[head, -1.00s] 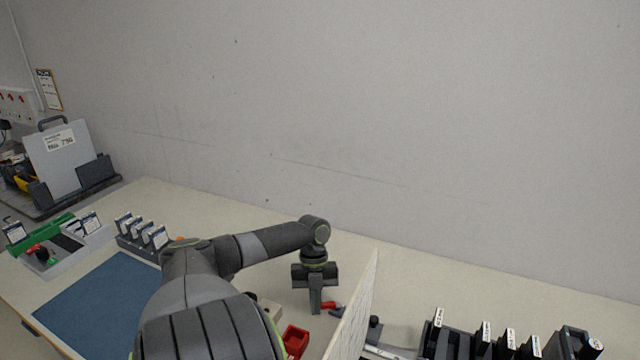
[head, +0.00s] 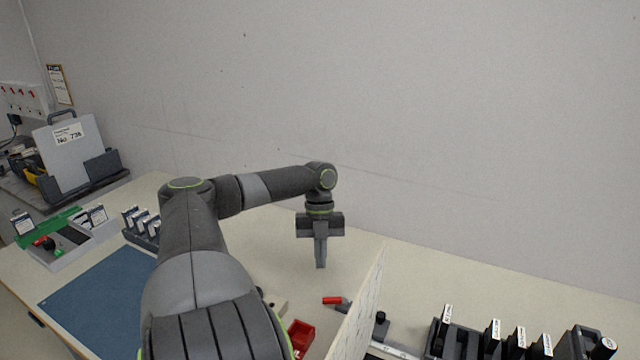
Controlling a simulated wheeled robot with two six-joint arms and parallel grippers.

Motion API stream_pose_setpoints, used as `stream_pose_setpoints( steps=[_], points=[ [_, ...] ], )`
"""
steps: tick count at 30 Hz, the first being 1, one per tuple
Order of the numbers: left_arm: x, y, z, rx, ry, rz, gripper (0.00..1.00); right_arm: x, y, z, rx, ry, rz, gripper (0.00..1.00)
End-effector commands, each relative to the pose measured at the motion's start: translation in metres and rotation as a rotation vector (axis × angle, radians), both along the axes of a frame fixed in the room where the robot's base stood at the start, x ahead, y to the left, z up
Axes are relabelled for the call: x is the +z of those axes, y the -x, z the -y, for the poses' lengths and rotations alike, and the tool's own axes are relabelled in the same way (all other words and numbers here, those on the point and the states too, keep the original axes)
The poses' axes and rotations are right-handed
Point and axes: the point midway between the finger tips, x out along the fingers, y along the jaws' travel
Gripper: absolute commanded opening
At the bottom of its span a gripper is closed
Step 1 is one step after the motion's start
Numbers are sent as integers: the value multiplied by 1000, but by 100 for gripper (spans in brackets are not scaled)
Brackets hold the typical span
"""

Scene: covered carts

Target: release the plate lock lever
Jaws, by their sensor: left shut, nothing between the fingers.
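A small lever with a red handle (head: 332,300) and a dark grey part at its right end lies low over the bench, just left of a thin upright white panel (head: 362,310). The panel hides what lies behind and to the right of it. I cannot tell from this view whether the lever is locked or released. My left gripper (head: 320,264) points straight down above and slightly left of the red handle, apart from it. Its fingers are together with nothing between them. My right gripper is out of view.
A red bin (head: 301,335) stands in front of the lever, partly behind my left arm. A blue mat (head: 95,300) and a rack of labelled cards (head: 140,228) lie left. Black labelled blocks (head: 493,338) stand right of the panel. The bench behind the gripper is clear.

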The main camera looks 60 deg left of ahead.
Motion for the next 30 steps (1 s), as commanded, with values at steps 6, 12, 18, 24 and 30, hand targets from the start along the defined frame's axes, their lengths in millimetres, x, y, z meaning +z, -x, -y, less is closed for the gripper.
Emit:
stream_pose_setpoints(
  steps=[6, 12, 18, 24, 30],
  points=[
    [39, -6, -13, 0, -3, 1, 0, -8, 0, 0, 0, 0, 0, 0],
    [57, -8, -19, 0, 0, 1, 0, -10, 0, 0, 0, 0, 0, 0],
    [60, -8, -19, -1, 1, 1, 0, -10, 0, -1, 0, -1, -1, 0],
    [59, -8, -19, 0, 1, 0, 0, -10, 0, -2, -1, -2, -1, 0],
    [59, -8, -19, 0, 1, 0, 0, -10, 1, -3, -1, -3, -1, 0]
  ],
)
